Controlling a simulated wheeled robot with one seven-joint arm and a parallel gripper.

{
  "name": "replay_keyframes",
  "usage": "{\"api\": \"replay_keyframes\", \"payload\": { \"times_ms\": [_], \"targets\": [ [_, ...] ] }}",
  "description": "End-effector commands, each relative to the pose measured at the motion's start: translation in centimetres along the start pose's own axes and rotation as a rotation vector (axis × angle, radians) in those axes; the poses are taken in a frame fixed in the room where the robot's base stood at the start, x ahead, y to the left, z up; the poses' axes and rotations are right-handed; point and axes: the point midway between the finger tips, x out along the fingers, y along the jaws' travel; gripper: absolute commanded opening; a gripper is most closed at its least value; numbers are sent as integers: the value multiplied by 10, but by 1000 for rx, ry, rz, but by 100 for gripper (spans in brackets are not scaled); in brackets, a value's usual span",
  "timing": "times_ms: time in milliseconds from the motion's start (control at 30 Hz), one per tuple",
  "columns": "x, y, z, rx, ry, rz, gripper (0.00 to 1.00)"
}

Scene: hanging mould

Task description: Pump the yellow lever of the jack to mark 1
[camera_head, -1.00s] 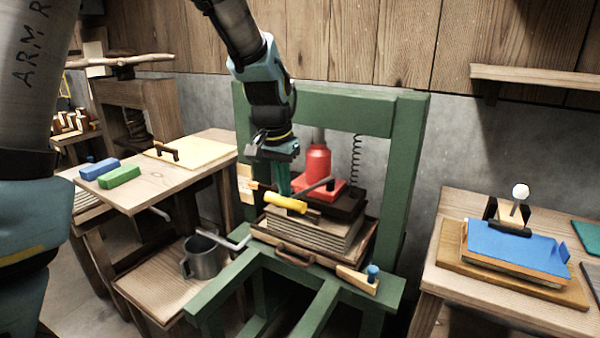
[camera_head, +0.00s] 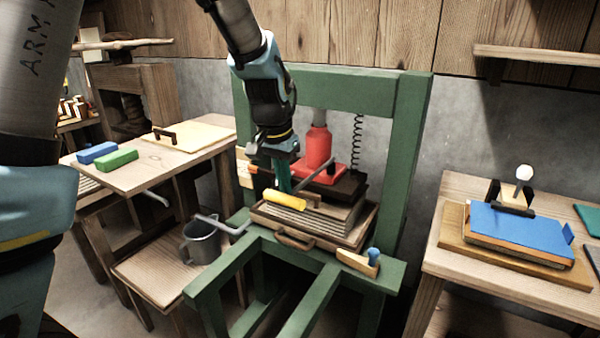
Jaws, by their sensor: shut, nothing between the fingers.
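The red jack (camera_head: 318,149) stands on the stack inside the green press frame (camera_head: 330,91). Its lever slopes down to the left and toward the camera, ending in a yellow grip (camera_head: 286,200). My gripper (camera_head: 282,188) points down, shut and empty, with its teal fingertips at the top of the yellow grip. They appear to touch it; exact contact is hard to tell. Under the jack are a dark block (camera_head: 350,186) and a layered stack in a wooden tray (camera_head: 297,241). I cannot make out mark 1.
A grey mug (camera_head: 201,243) stands on the low shelf at left, near a grey bar (camera_head: 222,224). A blue-knobbed wooden wedge (camera_head: 358,263) sits on the press's front right. The left table holds blue (camera_head: 97,152) and green (camera_head: 118,160) blocks. The right table holds a blue-topped block (camera_head: 520,232).

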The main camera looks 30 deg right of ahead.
Motion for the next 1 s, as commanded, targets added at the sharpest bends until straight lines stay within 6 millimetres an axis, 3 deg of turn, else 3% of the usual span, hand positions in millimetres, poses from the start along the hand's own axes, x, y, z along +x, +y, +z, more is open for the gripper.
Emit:
{"api": "replay_keyframes", "payload": {
  "times_ms": [733,1000],
  "targets": [
    [81,0,17,0,-2,0,0],
    [57,0,12,0,1,0,0]
  ]
}}
